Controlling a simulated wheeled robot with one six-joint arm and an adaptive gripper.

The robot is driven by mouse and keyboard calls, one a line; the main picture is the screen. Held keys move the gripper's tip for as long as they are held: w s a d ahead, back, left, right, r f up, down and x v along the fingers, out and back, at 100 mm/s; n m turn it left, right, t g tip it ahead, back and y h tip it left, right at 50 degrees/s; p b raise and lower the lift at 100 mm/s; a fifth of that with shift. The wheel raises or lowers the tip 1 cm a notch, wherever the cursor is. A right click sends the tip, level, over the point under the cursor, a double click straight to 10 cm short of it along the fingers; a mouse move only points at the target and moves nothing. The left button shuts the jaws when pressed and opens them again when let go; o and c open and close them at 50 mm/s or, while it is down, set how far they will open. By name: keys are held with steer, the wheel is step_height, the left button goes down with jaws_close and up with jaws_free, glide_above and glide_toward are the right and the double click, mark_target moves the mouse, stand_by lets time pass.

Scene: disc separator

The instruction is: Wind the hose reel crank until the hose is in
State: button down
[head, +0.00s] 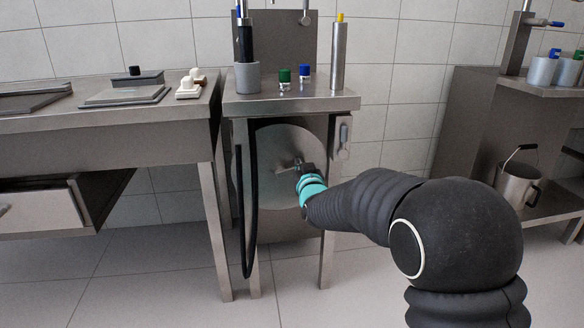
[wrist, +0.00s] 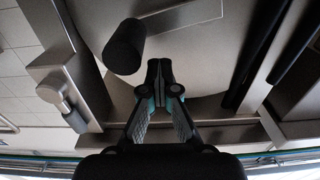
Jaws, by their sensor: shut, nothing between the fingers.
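The hose reel (head: 275,195) is a round grey disc under the middle stand. Its metal crank arm (head: 288,163) shows at the disc's middle, and also in the wrist view (wrist: 185,17). The crank's dark cylindrical knob (wrist: 124,47) stands out from the arm. My gripper (head: 301,168) is in front of the reel. In the wrist view its fingertips (wrist: 160,70) are shut together and empty, just right of the knob and apart from it in the picture. The black hose (head: 246,225) hangs in a long loop at the stand's left; its end is not clear.
A metal lever fitting (head: 345,140) is on the stand's right leg; it also shows in the wrist view (wrist: 58,90). The stand's legs (head: 329,245) frame the reel. A bench (head: 100,145) is at left, and a bucket (head: 518,182) on a shelf at right. The floor in front is clear.

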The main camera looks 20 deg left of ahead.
steer(key=shift+s+a+r, duration=0.4)
steer(key=shift+s+a, duration=0.1)
steer(key=shift+a, duration=0.3)
steer(key=shift+s+a+r, duration=0.35)
steer(key=shift+s+a, duration=0.1)
steer(key=shift+a, duration=0.3)
steer(key=shift+s+a+r, duration=0.4)
steer(key=shift+s+a, duration=0.1)
steer(key=shift+a, duration=0.3)
jaws_free()
steer(key=v, duration=0.8)
